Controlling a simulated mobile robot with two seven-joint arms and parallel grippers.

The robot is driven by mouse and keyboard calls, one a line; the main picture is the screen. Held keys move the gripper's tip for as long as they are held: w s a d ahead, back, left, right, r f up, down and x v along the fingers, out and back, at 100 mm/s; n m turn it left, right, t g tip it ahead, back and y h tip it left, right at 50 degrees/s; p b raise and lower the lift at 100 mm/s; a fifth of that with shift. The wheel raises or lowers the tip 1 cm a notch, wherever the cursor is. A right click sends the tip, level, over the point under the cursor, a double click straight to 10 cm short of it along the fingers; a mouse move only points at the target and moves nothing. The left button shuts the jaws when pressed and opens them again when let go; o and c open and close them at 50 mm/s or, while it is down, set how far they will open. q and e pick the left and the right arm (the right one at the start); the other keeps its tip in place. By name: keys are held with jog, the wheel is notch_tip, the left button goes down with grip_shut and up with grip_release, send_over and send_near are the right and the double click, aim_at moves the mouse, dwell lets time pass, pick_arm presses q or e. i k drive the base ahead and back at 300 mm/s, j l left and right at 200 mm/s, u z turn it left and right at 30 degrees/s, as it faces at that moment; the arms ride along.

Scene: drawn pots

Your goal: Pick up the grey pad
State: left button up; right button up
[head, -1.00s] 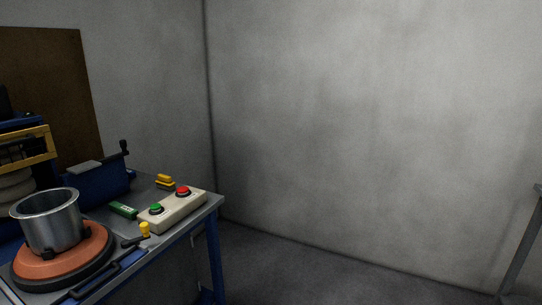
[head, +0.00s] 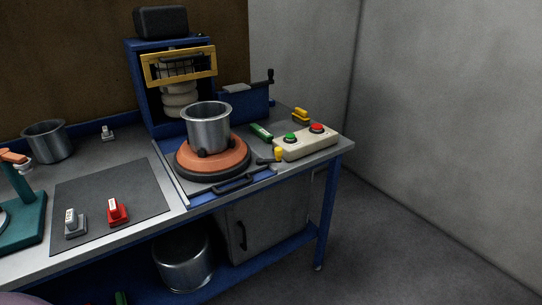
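A flat dark grey mat (head: 100,188) lies on the workbench at the left. A small grey block with a light label (head: 74,223) and a red block with a light label (head: 117,211) stand on it. A small flat grey piece (head: 234,88) also lies on top of the blue box with a dark crank handle. I cannot tell for sure which of these grey things is the pad. Neither of my grippers shows in the head view.
A metal pot (head: 206,132) stands on an orange round plate (head: 233,162). A control box (head: 306,145) with green and red buttons sits at the bench's right end. A pot (head: 48,142) and a teal device (head: 25,215) are at left. Floor at right is clear.

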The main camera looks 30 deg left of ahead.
aim_at(76, 225)
jog(key=u, duration=2.3)
